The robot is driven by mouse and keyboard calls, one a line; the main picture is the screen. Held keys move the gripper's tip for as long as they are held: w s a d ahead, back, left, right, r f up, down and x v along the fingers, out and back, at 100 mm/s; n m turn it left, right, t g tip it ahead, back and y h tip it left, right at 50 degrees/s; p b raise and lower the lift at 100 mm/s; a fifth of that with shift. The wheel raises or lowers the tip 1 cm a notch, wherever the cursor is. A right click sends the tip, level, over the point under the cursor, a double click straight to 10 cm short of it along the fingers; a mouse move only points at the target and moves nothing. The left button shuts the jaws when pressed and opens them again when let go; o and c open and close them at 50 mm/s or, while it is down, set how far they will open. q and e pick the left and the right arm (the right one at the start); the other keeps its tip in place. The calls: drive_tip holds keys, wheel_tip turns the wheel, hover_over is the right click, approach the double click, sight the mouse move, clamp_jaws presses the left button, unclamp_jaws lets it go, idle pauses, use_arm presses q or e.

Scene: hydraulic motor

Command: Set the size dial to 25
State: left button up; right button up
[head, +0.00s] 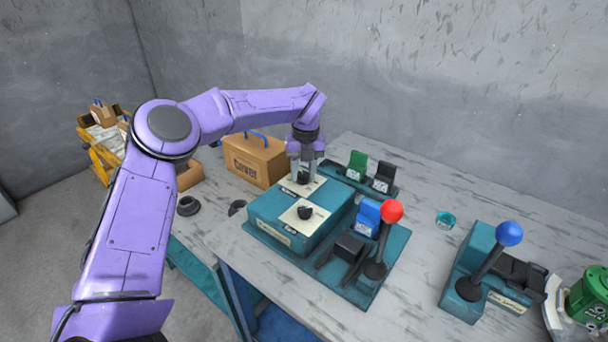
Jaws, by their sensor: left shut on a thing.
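A teal control box (268,225) stands on the table with two black dials on cream plates. The nearer dial (305,212) is uncovered. The farther dial (303,177) lies under my left gripper (302,172), which points down and is shut on that dial, partly hiding it. The plate markings are too small to read, so I cannot tell which dial is the size dial or what it is set to. My right gripper does not show.
A lever with a red ball (392,211) and green, blue and black switches stand right of the box. A blue-ball lever (509,233) is farther right. A cardboard box (252,162) stands behind left. Black rings (188,206) lie at left. The table's back right is mostly clear.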

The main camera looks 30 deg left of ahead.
sight(305, 173)
use_arm(q)
drive_tip(key=shift+n, duration=0.3)
drive_tip(key=o, duration=1.1)
drive_tip(key=shift+a, duration=0.1)
drive_tip(key=shift+c, duration=0.2)
wheel_tip(305, 173, up, 10)
drive_tip(key=shift+w+d+r, duration=0.2)
drive_tip(key=shift+w, duration=0.05)
